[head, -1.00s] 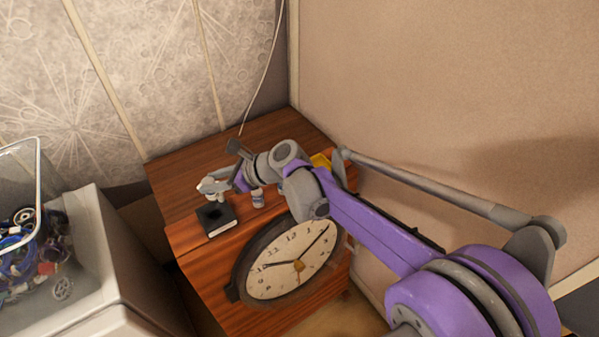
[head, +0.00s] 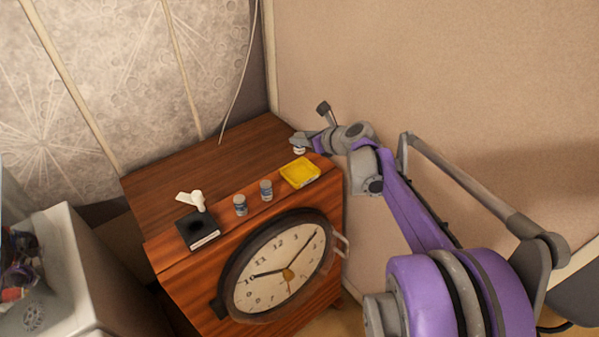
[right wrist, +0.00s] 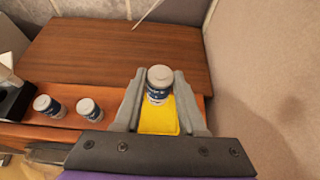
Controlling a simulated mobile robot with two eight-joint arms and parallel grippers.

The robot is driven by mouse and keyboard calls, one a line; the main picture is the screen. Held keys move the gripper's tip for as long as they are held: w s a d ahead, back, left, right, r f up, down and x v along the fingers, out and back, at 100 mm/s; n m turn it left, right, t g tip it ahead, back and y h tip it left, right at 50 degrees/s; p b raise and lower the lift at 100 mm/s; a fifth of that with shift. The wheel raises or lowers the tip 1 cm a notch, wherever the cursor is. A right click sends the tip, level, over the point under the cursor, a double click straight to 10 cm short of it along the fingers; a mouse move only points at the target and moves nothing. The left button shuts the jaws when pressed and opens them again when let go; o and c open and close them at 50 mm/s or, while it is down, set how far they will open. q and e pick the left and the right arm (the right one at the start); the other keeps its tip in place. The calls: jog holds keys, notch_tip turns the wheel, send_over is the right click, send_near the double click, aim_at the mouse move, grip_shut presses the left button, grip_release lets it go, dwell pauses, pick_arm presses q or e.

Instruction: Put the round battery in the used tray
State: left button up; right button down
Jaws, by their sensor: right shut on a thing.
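My right gripper (head: 303,140) is shut on a small white-and-blue cylinder, the round battery (head: 299,150). The right wrist view shows this battery (right wrist: 159,86) upright between the two fingers (right wrist: 155,100). A shallow yellow tray (head: 300,173) lies near the front right edge of the wooden cabinet top. In the right wrist view the battery overlaps the far part of the yellow tray (right wrist: 158,122); the gripper appears above it. No label on the tray can be read. My left gripper is not in view.
Two similar cylinders (head: 240,205) (head: 266,190) stand left of the tray on the cabinet (head: 215,165). A black block (head: 197,229) with a white piece (head: 192,199) beside it is farther left. A clock (head: 280,268) is on the cabinet front. The wall (head: 450,90) is close on the right.

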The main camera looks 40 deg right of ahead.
notch_tip(320, 180, down, 9)
jog(key=shift+d+f+b, duration=0.1)
jog(key=shift+b, duration=0.4)
jog(key=shift+f, duration=0.15)
jog(key=shift+c, duration=2.4)
grip_release()
